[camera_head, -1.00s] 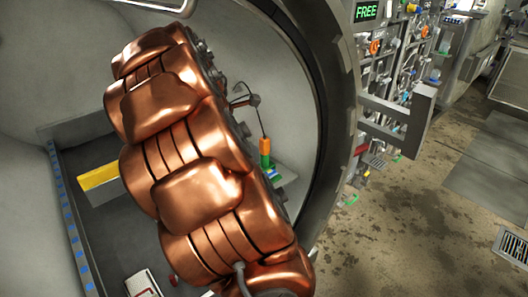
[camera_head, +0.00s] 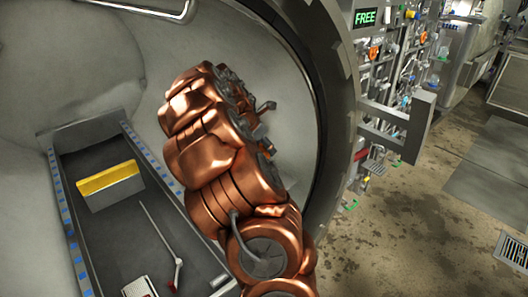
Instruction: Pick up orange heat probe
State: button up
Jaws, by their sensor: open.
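A dark finger part sticks out to the right, a little above the orange patch in the picture. The gripper is open. I see nothing held, and I cannot tell whether it touches the probe.
The chamber's thick round rim (camera_head: 318,100) curves close on the right of my arm. A grey tray (camera_head: 112,222) with a yellow block (camera_head: 108,178) and a thin rod lies at left. A lit FREE sign (camera_head: 366,17) and pipework stand outside; open floor is at right.

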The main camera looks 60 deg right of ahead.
jog(key=shift+x, duration=1.2)
jog(key=shift+c, duration=0.3)
grip_shut()
